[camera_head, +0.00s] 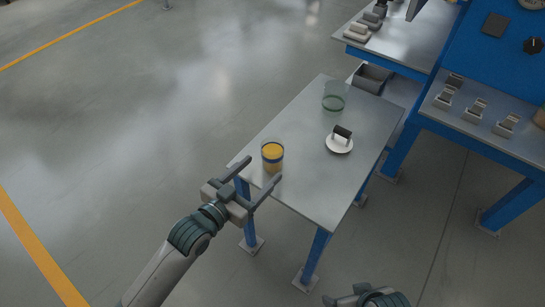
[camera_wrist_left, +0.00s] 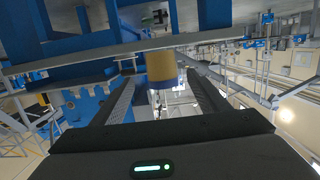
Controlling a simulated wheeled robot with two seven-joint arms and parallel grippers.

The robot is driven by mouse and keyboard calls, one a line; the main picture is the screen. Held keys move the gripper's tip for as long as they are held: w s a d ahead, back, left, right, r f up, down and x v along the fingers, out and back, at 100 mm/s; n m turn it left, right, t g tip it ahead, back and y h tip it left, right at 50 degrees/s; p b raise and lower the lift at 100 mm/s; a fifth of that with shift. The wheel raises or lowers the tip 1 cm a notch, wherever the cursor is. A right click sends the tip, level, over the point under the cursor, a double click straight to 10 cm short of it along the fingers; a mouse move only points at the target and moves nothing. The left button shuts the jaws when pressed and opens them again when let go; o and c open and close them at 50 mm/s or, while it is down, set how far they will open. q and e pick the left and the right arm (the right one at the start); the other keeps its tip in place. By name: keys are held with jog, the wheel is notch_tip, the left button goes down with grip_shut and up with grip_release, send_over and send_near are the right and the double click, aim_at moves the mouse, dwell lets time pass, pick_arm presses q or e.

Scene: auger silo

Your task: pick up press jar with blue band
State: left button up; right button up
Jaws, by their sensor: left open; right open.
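The press jar with the blue band (camera_head: 272,154) stands upright on the small steel table, near its left edge, with yellow contents. My left gripper (camera_head: 253,176) is open at the table's left edge, its fingers pointing toward the jar. In the left wrist view the jar (camera_wrist_left: 161,70) shows ahead, between the two open fingers (camera_wrist_left: 160,92) and beyond their tips or level with them; I cannot tell which. My right gripper (camera_head: 343,297) shows only partly at the bottom of the head view, away from the table.
The table (camera_head: 318,195) also holds a clear greenish jar (camera_head: 333,97) at the back and a white disc with a dark handle (camera_head: 340,140) at the right. A blue-framed bench (camera_head: 487,134) with small blocks stands to the right. The floor at left is clear.

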aim_at(280, 150)
pick_arm(q)
jog(key=x, duration=0.6)
jog(key=shift+w, duration=0.1)
jog(key=shift+f+b+x, duration=0.1)
jog(key=shift+b+x, duration=0.1)
jog(key=shift+x, duration=1.1)
jog(key=shift+f+b+x, duration=0.15)
jog(key=shift+b+x, duration=0.05)
jog(key=shift+x, duration=1.05)
jog(key=shift+a, duration=0.2)
jog(key=c, duration=1.3)
